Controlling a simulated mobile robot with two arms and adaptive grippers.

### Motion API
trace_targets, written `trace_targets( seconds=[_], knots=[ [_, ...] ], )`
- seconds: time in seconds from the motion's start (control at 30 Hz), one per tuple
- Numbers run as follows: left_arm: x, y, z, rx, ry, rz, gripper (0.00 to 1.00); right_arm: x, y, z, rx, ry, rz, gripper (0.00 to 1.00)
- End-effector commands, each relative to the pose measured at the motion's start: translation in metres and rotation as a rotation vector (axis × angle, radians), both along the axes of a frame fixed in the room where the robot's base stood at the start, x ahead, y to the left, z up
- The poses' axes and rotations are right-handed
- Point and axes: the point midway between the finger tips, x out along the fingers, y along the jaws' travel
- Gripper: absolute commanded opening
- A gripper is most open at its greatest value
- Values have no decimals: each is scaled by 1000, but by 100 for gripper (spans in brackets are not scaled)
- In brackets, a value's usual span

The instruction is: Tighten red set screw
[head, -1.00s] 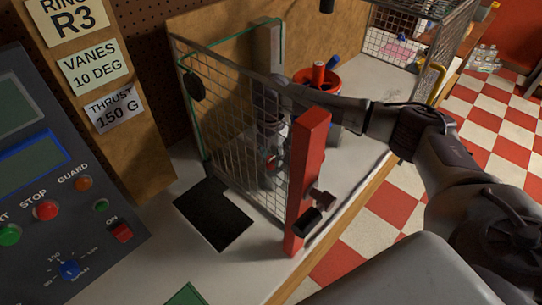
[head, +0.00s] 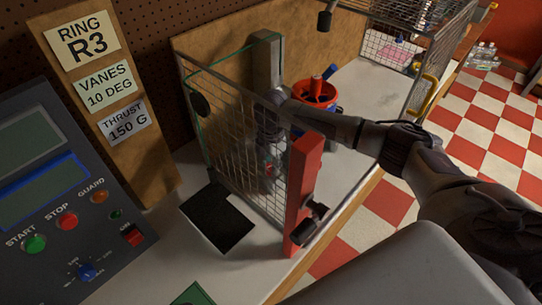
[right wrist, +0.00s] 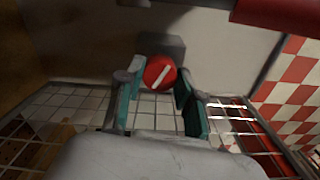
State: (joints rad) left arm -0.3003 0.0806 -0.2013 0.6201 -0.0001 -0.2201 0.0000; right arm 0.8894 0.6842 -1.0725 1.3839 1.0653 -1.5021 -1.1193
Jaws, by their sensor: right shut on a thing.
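The red set screw (right wrist: 161,72) shows in the right wrist view as a round red head with a white slot running diagonally. My right gripper (right wrist: 159,88) has its teal-padded fingers on either side of the head, shut on it. In the head view my right arm reaches in from the right, over the red post, and my right gripper (head: 268,150) points down behind the wire mesh guard (head: 238,150). The mesh and arm partly hide the gripper there, and the screw is too small to make out surely. My left gripper is not in view.
A red post (head: 301,190) with a dark knob stands at the mesh guard's near edge. A red bin (head: 318,95) with tools stands behind my arm. The control panel (head: 60,190) is at left. A black pad (head: 217,217) lies before the guard.

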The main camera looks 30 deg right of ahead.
Motion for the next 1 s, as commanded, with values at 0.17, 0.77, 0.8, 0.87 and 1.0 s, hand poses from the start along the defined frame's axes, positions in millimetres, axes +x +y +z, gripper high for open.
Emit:
trace_targets(
  seconds=[0.17, 0.77, 0.8, 0.87, 1.0],
  knots=[
    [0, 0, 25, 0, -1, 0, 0, -1, 1, 5, 1, 2, -171, 1],
    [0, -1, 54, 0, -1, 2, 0, 0, 0, 1, 1, -1, -737, 1],
    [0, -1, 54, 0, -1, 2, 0, 0, 0, 0, 0, -2, -771, 1],
    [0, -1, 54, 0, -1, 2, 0, 0, 0, 1, 0, -2, -821, 1],
    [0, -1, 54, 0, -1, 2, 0, 0, 0, 0, 0, -2, -926, 1]
  ],
)
